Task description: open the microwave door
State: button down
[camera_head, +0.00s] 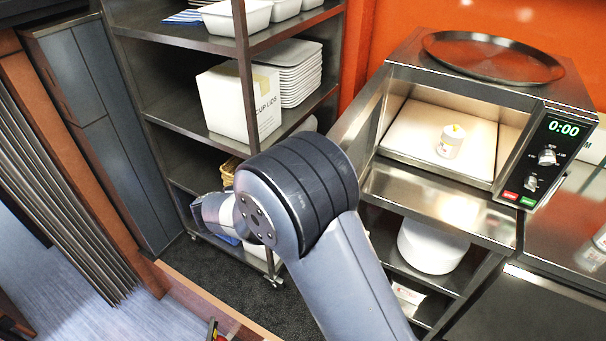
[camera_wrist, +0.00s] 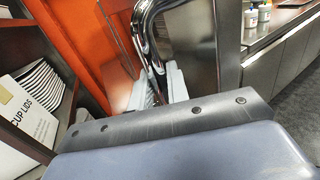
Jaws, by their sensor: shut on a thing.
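The steel microwave (camera_head: 409,60) stands on the counter at the right in the head view. Its door (camera_head: 357,112) is swung out to the left of the opening, and the lit cavity is visible. A small white container (camera_head: 450,141) with a yellow top stands inside. In the wrist view, the pale fingers of my gripper (camera_wrist: 158,78) are shut on the chrome door handle (camera_wrist: 151,36). In the head view, my arm hides the gripper and the handle.
A dark shelf rack (camera_head: 183,123) with a cup-lid box (camera_head: 228,100) and stacked trays (camera_head: 290,72) stands left of the microwave. A round metal tray (camera_head: 490,55) lies on top of the microwave. The control panel (camera_head: 548,155) reads 0:00. Dark floor shows below the rack.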

jog(key=shift+d, duration=0.1)
jog(key=c, duration=1.4)
grip_release()
jog(key=shift+c, duration=0.2)
jog(key=b+v, duration=0.2)
jog(key=v, duration=0.8)
jog(key=shift+s+a, duration=0.2)
jog(key=shift+a, duration=0.1)
